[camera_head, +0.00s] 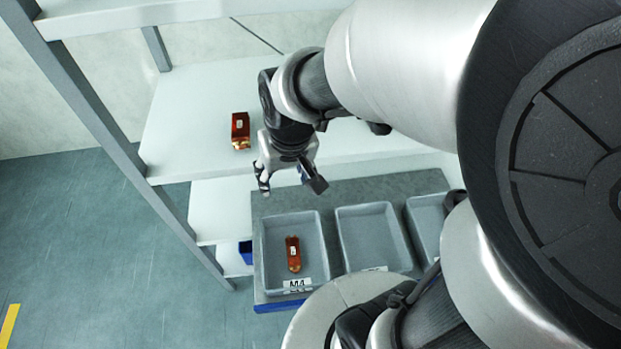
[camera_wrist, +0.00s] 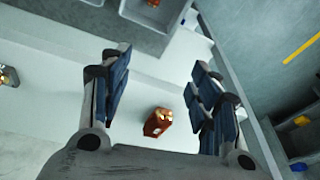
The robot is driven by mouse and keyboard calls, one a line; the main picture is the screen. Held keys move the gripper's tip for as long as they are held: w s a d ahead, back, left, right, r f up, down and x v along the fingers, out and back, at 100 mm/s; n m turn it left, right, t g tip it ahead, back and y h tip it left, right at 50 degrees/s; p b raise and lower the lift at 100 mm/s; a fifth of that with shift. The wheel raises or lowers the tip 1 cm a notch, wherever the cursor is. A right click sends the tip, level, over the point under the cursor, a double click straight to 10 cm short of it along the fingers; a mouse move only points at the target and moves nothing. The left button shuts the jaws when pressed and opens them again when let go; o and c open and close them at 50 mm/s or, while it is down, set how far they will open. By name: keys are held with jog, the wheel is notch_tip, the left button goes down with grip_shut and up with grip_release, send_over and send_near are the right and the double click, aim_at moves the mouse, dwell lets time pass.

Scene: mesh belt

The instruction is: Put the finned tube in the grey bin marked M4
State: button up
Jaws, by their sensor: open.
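A red-brown piece with copper-coloured ends and a white label, seemingly a finned tube (camera_head: 240,131), lies on the white shelf. It also shows between and below the fingers in the wrist view (camera_wrist: 157,122). A similar piece (camera_head: 293,254) lies inside the leftmost grey bin (camera_head: 265,250). That bin has a white front label that looks like M4, though it is hard to read. My gripper (camera_head: 289,181) is open and empty, right of and nearer than the shelf piece, apart from it. In the wrist view, the open fingers (camera_wrist: 160,70) hold nothing.
More grey bins stand right of the first, a middle one (camera_head: 374,238) and one partly hidden by my arm. Grey shelf posts (camera_head: 110,150) rise at the left. The white shelf (camera_head: 185,105) has free room.

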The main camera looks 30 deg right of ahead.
jog(key=s+r+n+t, duration=0.1)
jog(key=s+r, duration=0.8)
jog(key=s, duration=0.4)
jog(key=shift+d+r+t, duration=0.25)
jog(key=shift+d+t, duration=0.05)
notch_tip(320, 180, down, 8)
jog(key=b, duration=0.8)
jog(key=shift+f, duration=0.25)
